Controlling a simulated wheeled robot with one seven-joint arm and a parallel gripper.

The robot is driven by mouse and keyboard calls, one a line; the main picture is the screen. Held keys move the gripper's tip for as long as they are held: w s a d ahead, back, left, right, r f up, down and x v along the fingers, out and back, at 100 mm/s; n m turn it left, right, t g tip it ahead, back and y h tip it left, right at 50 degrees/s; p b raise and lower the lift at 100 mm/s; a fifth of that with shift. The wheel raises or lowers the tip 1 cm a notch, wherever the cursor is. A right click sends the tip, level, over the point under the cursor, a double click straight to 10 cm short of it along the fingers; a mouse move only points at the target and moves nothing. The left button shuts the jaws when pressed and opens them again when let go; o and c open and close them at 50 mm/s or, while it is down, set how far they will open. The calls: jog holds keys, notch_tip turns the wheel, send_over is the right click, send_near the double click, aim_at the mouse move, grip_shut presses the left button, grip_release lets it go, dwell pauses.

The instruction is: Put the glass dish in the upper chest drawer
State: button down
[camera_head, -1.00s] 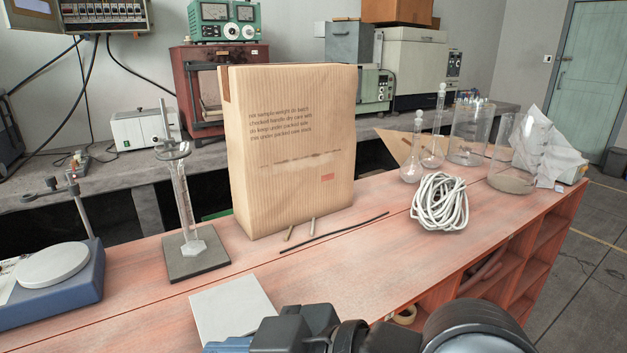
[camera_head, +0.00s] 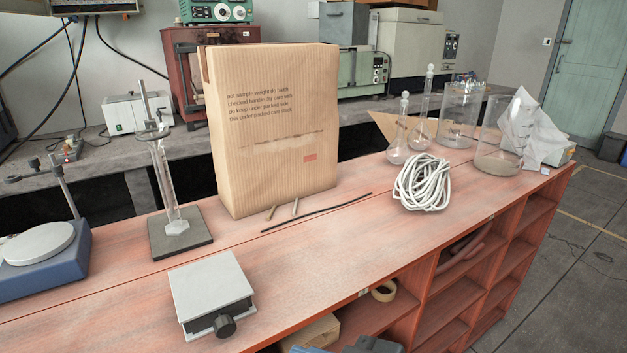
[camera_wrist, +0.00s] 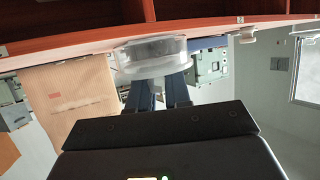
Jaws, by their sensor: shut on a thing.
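The glass dish (camera_wrist: 150,54) is a clear, shallow round vessel, seen in the wrist view only. My gripper (camera_wrist: 165,84) is shut on it, with its two dark blue fingers reaching up to the dish. In the wrist view, the dish appears close to the orange-red bench edge (camera_wrist: 205,30); I cannot tell whether they touch. In the head view, only dark and blue parts of my arm show at the bottom edge, and the dish is out of sight. I cannot make out the chest drawer in either view.
The wooden bench (camera_head: 330,245) has open shelves below, with a tape roll (camera_head: 384,291). On it stand a grey lab jack (camera_head: 212,290), a tall paper bag (camera_head: 275,130), a coiled white cable (camera_head: 422,183) and several glass vessels at right. Floor (camera_head: 590,260) is clear at right.

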jog(key=w+d+f+m+t+h, duration=0.3)
jog(key=d+f+m+h, duration=0.2)
jog(key=d+f, duration=0.6)
jog(key=w+d+f+m+t+h, duration=0.3)
jog(key=d+f+m+h, duration=0.3)
jog(key=d+f, duration=0.5)
notch_tip(320, 180, down, 4)
jog(key=shift+w+d+m+h, duration=0.3)
jog(key=shift+d+m, duration=0.05)
jog(key=shift+m, duration=0.05)
jog(key=shift+w+a+r, duration=0.1)
jog(key=shift+w+r, duration=0.05)
